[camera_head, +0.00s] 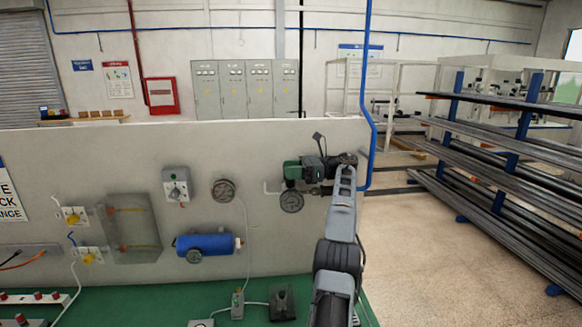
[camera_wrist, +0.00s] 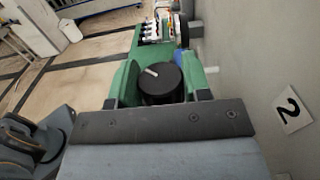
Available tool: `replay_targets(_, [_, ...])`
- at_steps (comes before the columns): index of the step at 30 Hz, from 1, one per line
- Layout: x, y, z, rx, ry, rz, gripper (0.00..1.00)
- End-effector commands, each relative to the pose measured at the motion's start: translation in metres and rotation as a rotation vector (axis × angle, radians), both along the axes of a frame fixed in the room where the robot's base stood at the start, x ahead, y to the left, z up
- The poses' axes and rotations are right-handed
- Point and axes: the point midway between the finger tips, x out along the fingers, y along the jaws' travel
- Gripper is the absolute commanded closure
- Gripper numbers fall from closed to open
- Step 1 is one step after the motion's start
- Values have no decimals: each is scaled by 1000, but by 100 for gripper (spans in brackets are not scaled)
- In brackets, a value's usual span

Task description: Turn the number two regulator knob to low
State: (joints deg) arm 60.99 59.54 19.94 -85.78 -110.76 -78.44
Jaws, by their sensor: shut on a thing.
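My gripper (camera_head: 328,166) reaches the regulator from the right and is shut on the knob, one finger at each side. A tag with the number 2 (camera_wrist: 292,108) is on the panel beside it. Any low marking cannot be read.
A round gauge (camera_head: 291,201) hangs below the regulator, and another gauge (camera_head: 223,190) is to its left. A blue cylinder (camera_head: 205,244) and a grey switch box (camera_head: 176,184) are farther left. A bar rack (camera_head: 505,150) stands right, with open floor before it.

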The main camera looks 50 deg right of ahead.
Motion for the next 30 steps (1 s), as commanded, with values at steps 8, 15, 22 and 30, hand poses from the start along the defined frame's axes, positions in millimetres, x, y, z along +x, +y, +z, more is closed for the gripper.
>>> replay_targets(8, [-1,3,5,-6,-9,25,80])
replay_targets(15, [-1,4,4,-7,-9,33,80])
replay_targets(22, [0,5,3,-8,-7,35,55])
replay_targets(30, [-1,4,1,-5,-3,34,30])
